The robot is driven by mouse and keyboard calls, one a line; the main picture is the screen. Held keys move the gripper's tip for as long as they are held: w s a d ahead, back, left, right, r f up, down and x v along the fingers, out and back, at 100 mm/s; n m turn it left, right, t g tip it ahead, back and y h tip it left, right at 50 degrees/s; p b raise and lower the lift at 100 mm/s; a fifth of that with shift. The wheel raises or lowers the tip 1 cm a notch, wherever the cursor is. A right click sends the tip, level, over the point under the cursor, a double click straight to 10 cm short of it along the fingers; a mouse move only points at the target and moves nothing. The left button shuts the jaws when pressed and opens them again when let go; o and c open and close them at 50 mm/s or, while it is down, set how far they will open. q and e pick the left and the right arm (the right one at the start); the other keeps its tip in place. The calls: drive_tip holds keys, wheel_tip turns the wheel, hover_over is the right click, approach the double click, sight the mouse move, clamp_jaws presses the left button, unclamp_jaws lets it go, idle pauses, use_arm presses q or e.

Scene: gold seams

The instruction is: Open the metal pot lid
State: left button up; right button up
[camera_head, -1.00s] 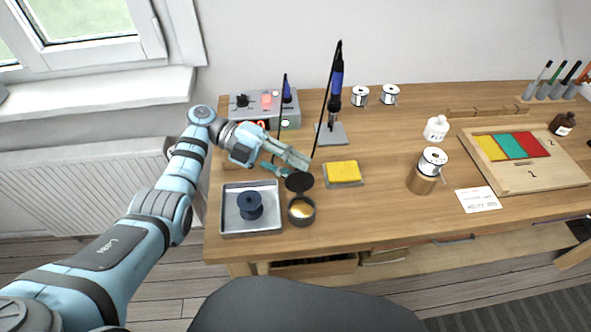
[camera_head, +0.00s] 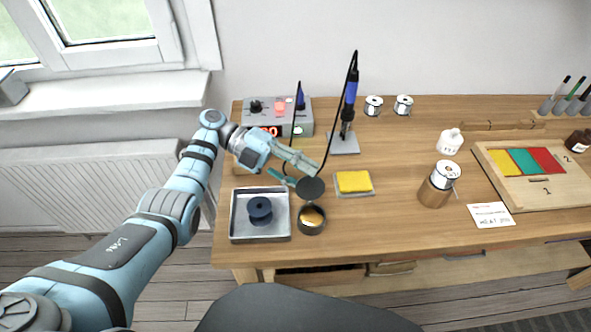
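The metal pot (camera_head: 312,226) is a small dark round cup with amber material inside, near the front edge of the workbench, right of a metal tray. Its dark round lid (camera_head: 310,189) stands up at the pot's back side, so the pot's mouth shows open. My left gripper (camera_head: 312,170) reaches in from the left, with its fingers just behind and above the lid. Whether its fingertips touch the lid I cannot tell, nor how far apart they are. My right gripper is not in view.
The metal tray (camera_head: 238,227) holds a dark blue spool (camera_head: 260,209). A yellow sponge (camera_head: 353,181) lies right of the pot. A soldering iron stand (camera_head: 343,144) and a control box (camera_head: 270,115) are behind, with dark cables near my gripper. The bench middle is mostly clear.

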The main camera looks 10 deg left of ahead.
use_arm(q)
drive_tip(key=v, duration=0.6)
drive_tip(key=shift+a, duration=0.35)
drive_tip(key=shift+r, duration=0.1)
